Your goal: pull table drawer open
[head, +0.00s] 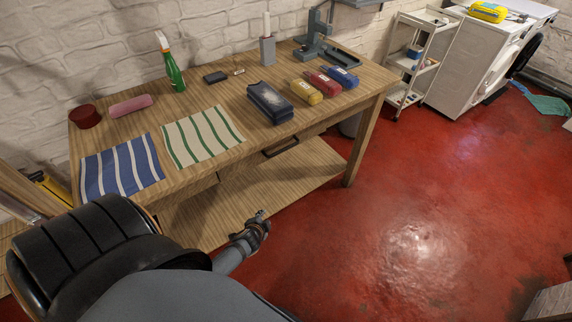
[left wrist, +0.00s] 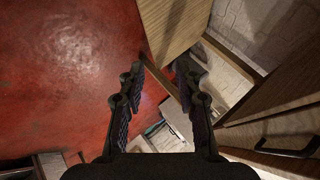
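The wooden table (head: 215,95) stands against the wall, with a drawer front (head: 246,164) under its top edge. A dark bar handle (head: 281,148) is on the drawer front; the drawer looks closed. The handle also shows at the right edge of the left wrist view (left wrist: 288,148). My left gripper (head: 259,220) is below and in front of the handle, apart from it. In the left wrist view its two fingers (left wrist: 161,70) are spread with nothing between them. My right gripper is in neither view.
A wooden lower shelf (head: 240,195) and a table leg (head: 362,145) are near my left gripper. The red floor (head: 420,210) to the right is clear. A white cart (head: 412,65) stands behind.

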